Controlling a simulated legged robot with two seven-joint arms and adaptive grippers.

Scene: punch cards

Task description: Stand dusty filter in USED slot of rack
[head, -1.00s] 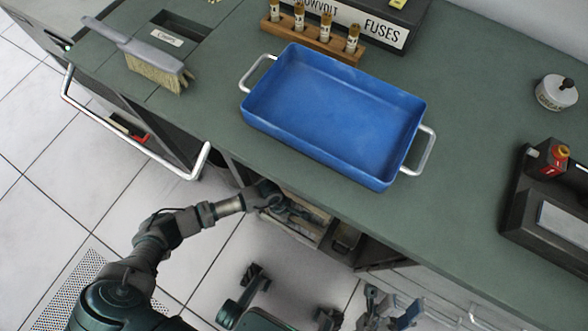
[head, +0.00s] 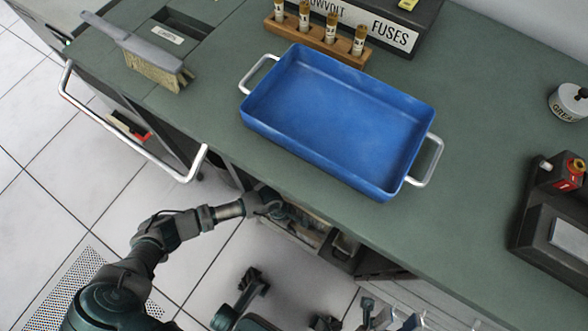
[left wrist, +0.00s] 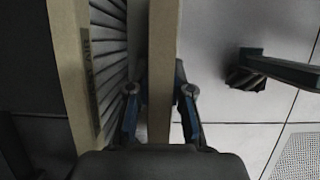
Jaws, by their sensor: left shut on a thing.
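The filter (left wrist: 112,60) shows in the left wrist view as grey pleats in a tan frame with partly readable lettering ending in AIR. My left gripper (left wrist: 160,108) is shut on the filter's right frame strip, with one finger on each side. In the head view my left gripper (head: 272,207) reaches under the front edge of the bench, at an open compartment. The filter is mostly hidden there by the hand and the bench. My right gripper (head: 388,316) is at the bottom edge, partly cut off, its fingers apart and empty. I cannot make out the rack or a USED label.
A blue tray (head: 340,120) with metal handles stands on the green bench (head: 240,38).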

